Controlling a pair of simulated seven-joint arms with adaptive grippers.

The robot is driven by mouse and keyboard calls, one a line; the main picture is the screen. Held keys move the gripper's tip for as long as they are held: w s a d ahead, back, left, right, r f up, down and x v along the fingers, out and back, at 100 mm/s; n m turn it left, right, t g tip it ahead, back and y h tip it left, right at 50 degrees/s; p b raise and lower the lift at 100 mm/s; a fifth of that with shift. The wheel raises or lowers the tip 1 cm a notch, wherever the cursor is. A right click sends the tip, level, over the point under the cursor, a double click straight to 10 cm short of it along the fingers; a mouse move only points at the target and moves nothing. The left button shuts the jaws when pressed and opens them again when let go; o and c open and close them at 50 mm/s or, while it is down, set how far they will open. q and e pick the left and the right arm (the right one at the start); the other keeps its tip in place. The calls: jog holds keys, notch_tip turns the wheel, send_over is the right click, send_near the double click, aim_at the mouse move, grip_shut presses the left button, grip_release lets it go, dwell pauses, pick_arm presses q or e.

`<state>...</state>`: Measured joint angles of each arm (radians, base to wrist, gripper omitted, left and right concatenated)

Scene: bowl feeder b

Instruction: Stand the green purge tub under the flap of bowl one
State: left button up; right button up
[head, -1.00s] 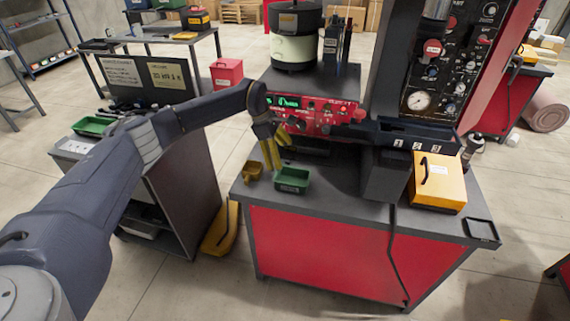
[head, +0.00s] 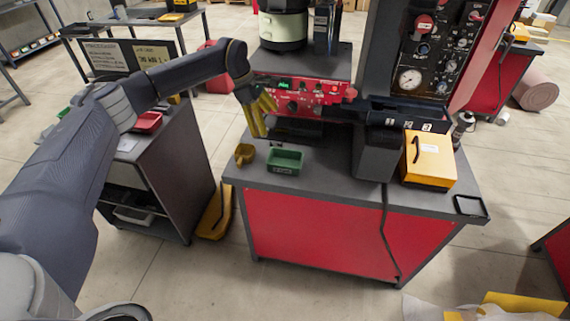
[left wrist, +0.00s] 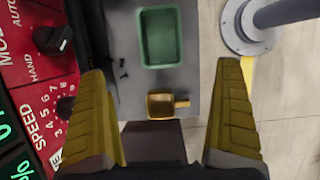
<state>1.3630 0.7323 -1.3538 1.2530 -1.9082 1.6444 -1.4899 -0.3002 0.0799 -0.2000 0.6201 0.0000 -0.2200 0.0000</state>
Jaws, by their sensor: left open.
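A small green tub (head: 285,161) stands upright on the grey top of the red bench (head: 330,235), near its left front corner. It also shows in the left wrist view (left wrist: 160,37), empty, beyond my fingertips. A small yellow scoop (head: 244,153) lies just left of it, and in the left wrist view it shows (left wrist: 162,106) between my fingers. My left gripper (head: 262,134) is open and empty, above and behind the tub and scoop, beside the red control panel (head: 298,93). A bowl feeder (head: 284,28) stands behind the panel; I cannot make out its flap. My right gripper is out of view.
A black rail numbered 1, 2, 3 (head: 410,116) runs right of the panel, with a dark post below it. A yellow box (head: 428,160) and small black tray (head: 470,206) are at the bench's right. The bench's front middle is mostly clear. A red tub (head: 147,122) sits on the left cabinet.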

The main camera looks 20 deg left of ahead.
pick_arm(q)
send_over(285, 158)
jog(key=s, duration=0.4)
jog(key=f, duration=0.9)
jog(key=d+f, duration=0.1)
jog(key=f, duration=0.4)
jog(key=shift+f, duration=0.2)
jog(key=shift+w+d+f, duration=0.1)
jog(key=shift+f, duration=0.35)
jog(key=shift+f, duration=0.25)
jog(key=c, duration=1.5)
jog(key=shift+o, duration=0.2)
jog(key=shift+r, duration=0.1)
